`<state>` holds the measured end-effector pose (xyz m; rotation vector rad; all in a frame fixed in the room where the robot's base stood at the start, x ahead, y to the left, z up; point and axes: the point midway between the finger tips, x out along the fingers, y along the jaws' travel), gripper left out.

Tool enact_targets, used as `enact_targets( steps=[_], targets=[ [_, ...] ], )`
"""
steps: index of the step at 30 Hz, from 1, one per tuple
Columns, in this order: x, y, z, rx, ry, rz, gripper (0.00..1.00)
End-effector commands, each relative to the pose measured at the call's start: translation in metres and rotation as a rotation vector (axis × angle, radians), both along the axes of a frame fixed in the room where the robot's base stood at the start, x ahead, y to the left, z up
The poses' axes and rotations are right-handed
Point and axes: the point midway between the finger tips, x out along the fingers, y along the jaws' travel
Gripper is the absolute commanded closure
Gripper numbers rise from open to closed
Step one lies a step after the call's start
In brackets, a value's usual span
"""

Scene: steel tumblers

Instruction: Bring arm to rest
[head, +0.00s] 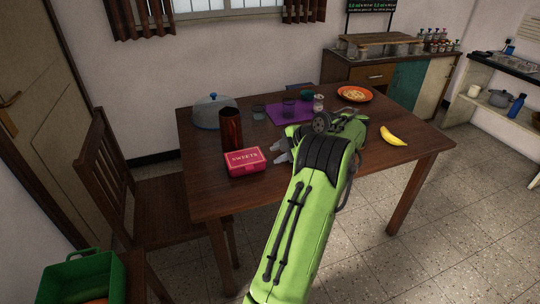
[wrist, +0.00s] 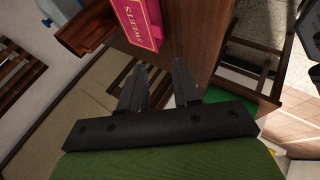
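My green arm reaches out over the wooden table (head: 200,188). My gripper (head: 277,152) is just right of the red sweets box (head: 245,161), apart from it. In the wrist view my gripper (wrist: 160,66) has its two dark fingers spread with nothing between them. The sweets box (wrist: 139,22) lies beyond the fingertips there. A tall reddish-brown tumbler (head: 231,128) stands upright behind the box; it also shows in the wrist view (wrist: 84,32). My forearm hides part of the table's middle.
A glass dome (head: 216,110), a purple mat (head: 289,112) with cups, an orange plate (head: 354,93) and a banana (head: 393,136) are on the table. A wooden chair (head: 105,165) stands at left, a green crate (head: 82,278) at lower left. Floor at right is clear.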

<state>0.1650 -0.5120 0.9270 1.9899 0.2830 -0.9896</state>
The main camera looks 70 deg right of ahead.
Motion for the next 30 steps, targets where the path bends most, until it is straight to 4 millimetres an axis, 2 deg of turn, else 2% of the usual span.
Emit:
enact_targets(
  steps=[20, 22, 23, 26, 27, 29, 30],
  targets=[
    [-0.001, 0.001, 0.002, -0.001, -0.001, 0.001, 0.68],
    [0.004, 0.003, 0.006, 0.002, -0.001, 0.001, 0.68],
    [0.01, 0.006, 0.011, 0.008, 0.0, -0.001, 0.68],
    [0.054, 0.03, 0.046, 0.054, 0.009, -0.026, 0.68],
    [0.078, 0.048, 0.065, 0.083, 0.015, -0.044, 0.68],
    [0.112, 0.081, 0.093, 0.133, 0.026, -0.078, 0.68],
    [0.131, 0.106, 0.11, 0.168, 0.034, -0.105, 0.68]
  ],
)
